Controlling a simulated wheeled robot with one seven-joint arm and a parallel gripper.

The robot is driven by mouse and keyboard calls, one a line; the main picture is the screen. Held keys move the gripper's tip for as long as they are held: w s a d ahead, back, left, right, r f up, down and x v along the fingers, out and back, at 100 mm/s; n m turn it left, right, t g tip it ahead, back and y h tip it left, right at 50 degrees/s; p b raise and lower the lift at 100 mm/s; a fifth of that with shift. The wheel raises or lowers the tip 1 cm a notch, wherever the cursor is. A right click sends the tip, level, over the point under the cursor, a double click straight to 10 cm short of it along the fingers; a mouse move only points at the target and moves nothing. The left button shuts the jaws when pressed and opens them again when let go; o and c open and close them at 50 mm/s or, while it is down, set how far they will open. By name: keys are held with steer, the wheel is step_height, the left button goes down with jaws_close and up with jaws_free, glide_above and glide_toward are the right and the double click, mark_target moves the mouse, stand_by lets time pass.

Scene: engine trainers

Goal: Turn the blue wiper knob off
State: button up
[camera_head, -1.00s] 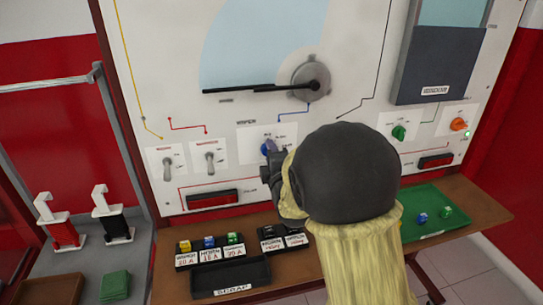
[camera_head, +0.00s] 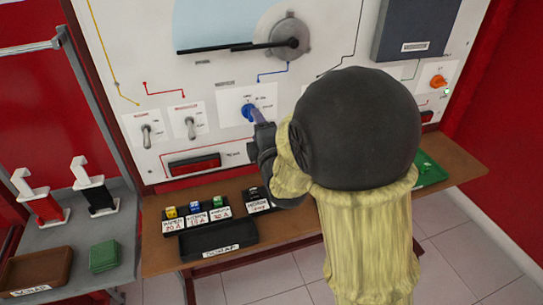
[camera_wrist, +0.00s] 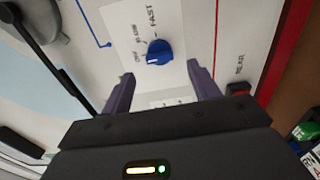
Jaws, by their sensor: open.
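The blue wiper knob (camera_head: 248,112) is on its white plate on the upright panel. In the wrist view the knob (camera_wrist: 158,52) shows whole, beside the printed OFF, SLOW and FAST marks. A small white mark shows on its lower left; I cannot tell for sure which setting it points to. My gripper (camera_wrist: 161,70) is open and empty, with its two purple fingers on either side below the knob, apart from it. In the head view my gripper (camera_head: 260,118) is just right of the knob, and my arm hides the panel further right.
Two toggle switches (camera_head: 190,126) are left of the knob. A red indicator (camera_head: 194,165) is below them. An orange knob (camera_head: 438,82) is at far right. A wooden shelf with small labelled blocks and a black tray (camera_head: 220,238) runs below the panel.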

steer(key=b+v, duration=0.9)
steer(key=v, duration=0.2)
steer(key=shift+s, duration=0.25)
steer(key=shift+d, duration=0.1)
